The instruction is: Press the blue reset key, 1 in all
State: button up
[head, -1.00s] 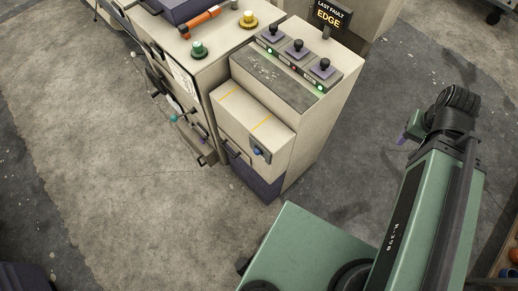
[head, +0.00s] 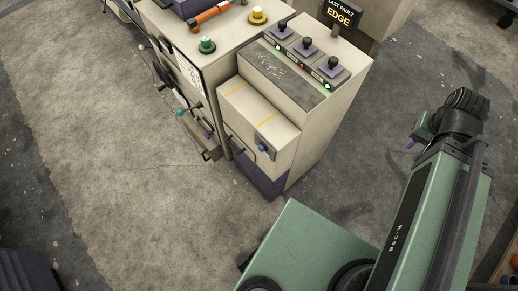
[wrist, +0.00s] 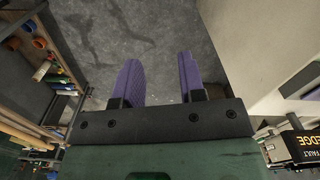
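A blue key (head: 262,149) sits on a small grey plate (head: 267,143) on the front of the beige loom cabinet (head: 325,115) in the head view. Whether it is the reset key cannot be read. My gripper (wrist: 158,60) is open and empty in the wrist view, its two purple fingers apart above bare floor. In the head view only a bit of purple finger (head: 411,143) shows at the end of my arm, to the right of the cabinet and well apart from the blue key.
A sign (head: 341,14) reads "LAST FAULT EDGE". Green (head: 207,44) and yellow (head: 258,16) knobs and an orange-handled tool (head: 210,17) lie further left. Floor between cabinet and arm is clear.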

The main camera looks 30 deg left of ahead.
grip_shut()
jog(key=shift+a+f, duration=0.1)
dwell(1.3)
